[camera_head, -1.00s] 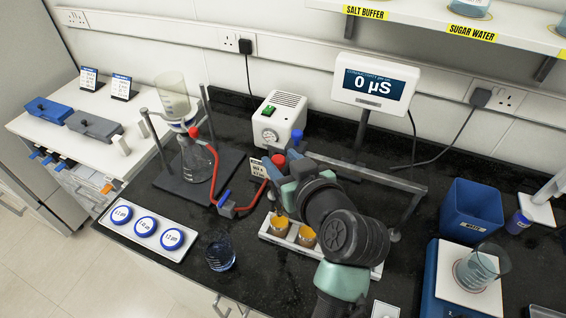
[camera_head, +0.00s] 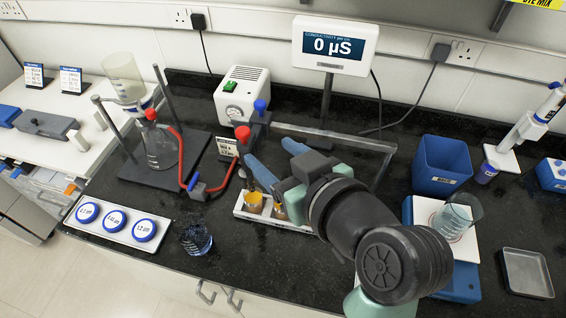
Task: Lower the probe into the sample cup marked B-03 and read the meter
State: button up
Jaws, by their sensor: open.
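The meter (camera_head: 335,45) stands at the back and reads 0 µS. Sample cups with orange-yellow contents sit in a white rack (camera_head: 240,211); one cup (camera_head: 254,203) shows clearly, and another (camera_head: 280,212) is partly behind my gripper. No B-03 label is legible. My gripper (camera_head: 268,150) is above and behind the cups, its blue fingers spread and pointing away to the upper left. I see nothing held between them. I cannot make out the probe; my arm covers part of the rack and the space near it.
A grey frame (camera_head: 345,137) stands behind my gripper. A blue waste bin (camera_head: 441,165) and a beaker (camera_head: 455,218) are to the right. A glass (camera_head: 195,239) stands at the front edge.

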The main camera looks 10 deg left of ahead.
jog(key=shift+v, duration=1.25)
